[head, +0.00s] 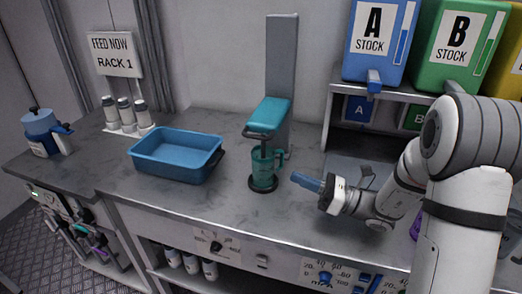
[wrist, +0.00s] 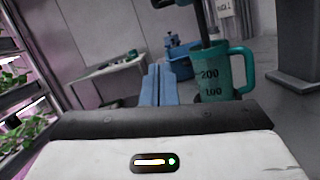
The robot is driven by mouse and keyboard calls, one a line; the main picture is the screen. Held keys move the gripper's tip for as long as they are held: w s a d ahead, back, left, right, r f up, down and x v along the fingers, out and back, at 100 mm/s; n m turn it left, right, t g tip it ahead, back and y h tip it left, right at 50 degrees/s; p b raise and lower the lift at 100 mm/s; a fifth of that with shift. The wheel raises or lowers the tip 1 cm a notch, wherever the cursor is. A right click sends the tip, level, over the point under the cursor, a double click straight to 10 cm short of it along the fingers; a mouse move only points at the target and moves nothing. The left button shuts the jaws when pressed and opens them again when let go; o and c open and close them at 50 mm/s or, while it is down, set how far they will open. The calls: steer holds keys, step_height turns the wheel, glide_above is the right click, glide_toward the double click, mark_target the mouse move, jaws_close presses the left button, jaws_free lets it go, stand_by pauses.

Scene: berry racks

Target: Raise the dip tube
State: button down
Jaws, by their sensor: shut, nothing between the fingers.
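A teal measuring jug (head: 265,168) with a handle stands on a dark round base on the bench, under a teal dispenser head (head: 269,114) on a grey upright post. In the wrist view the jug (wrist: 226,75) shows marks 200 and 100. A dark tube (wrist: 203,22), apparently the dip tube, comes down into the jug's mouth; its lower end is hidden inside. My gripper (head: 298,180) is shut and empty, to the right of the jug and apart from it. In the wrist view its blue fingers (wrist: 158,74) lie together, left of the jug.
A blue tray (head: 177,155) lies left of the jug. Stock boxes A (head: 380,40) and B (head: 458,47) sit on a shelf at the right. The bench front between is clear.

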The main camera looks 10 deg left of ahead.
steer(key=w+a+r+p, duration=0.1)
steer(key=w+a+r, duration=0.1)
steer(key=a+r, duration=0.4)
steer(key=shift+s+f+x, duration=0.25)
steer(key=shift+f+x, duration=0.05)
steer(key=shift+x, duration=1.45)
steer(key=shift+a, duration=0.1)
